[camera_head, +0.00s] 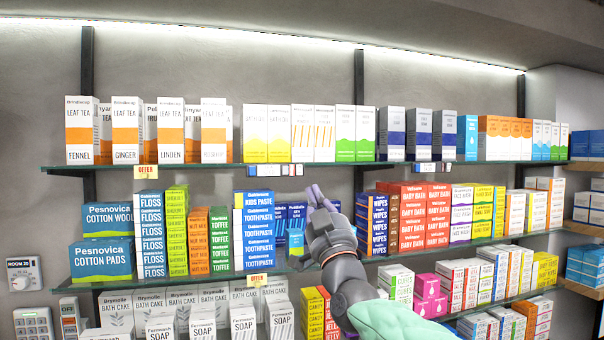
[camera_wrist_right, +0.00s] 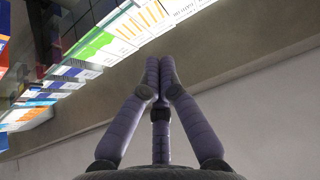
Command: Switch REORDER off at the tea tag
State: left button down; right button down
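Leaf tea boxes (camera_head: 125,130) in white and orange stand at the left of the top shelf. A yellow OFFER tag (camera_head: 146,172) hangs under them on the shelf edge. Lettering and switch positions are too small to read, so I cannot tell which is the tea tag. My right gripper (camera_head: 317,194) is just below and right of these tags, apart from them. Its fingers meet at the tips (camera_wrist_right: 160,62), with nothing between. My left gripper is out of view.
The top shelf edge (camera_head: 215,166) runs above my right gripper. Toothpaste boxes (camera_head: 254,230) and blue wipes boxes (camera_head: 371,225) flank it on the middle shelf. Another tag (camera_head: 423,167) is further right. A wall dial (camera_head: 24,274) and keypad (camera_head: 34,324) are at far left.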

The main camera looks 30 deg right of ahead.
aim_at(299, 170)
jog(key=w+d+r+p, duration=0.2)
jog(key=w+r+p, duration=0.1)
jog(key=w, duration=0.6)
jog(key=shift+w+d+r+p, duration=0.2)
jog(key=shift+r+p, duration=0.1)
jog(key=shift+p, duration=0.3)
jog(key=shift+f, duration=0.1)
